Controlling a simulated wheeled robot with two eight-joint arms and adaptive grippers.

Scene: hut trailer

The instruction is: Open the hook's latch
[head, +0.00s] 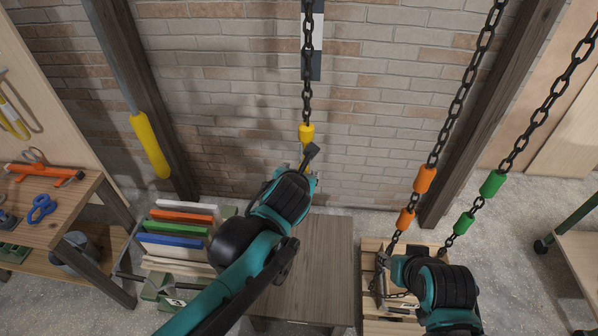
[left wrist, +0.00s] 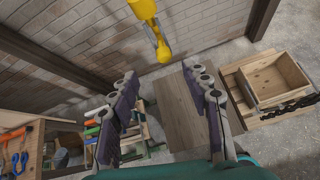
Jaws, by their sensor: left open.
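The yellow hook (head: 307,132) hangs on a dark chain at the top middle of the head view, in front of the brick wall. Its lower part is partly hidden behind my left gripper (head: 311,154). In the left wrist view the hook (left wrist: 162,48) hangs beyond and above the gap between the fingers of my left gripper (left wrist: 157,80). These fingers are spread, with nothing between them.
A wooden table (head: 325,265) stands below the hook. A wooden crate (head: 372,300) on a pallet is at the right, near chains with orange (head: 425,179) and green (head: 492,184) fittings. A yellow-ended bar (head: 150,146) hangs at the left. A tool bench (head: 75,205) stands far left.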

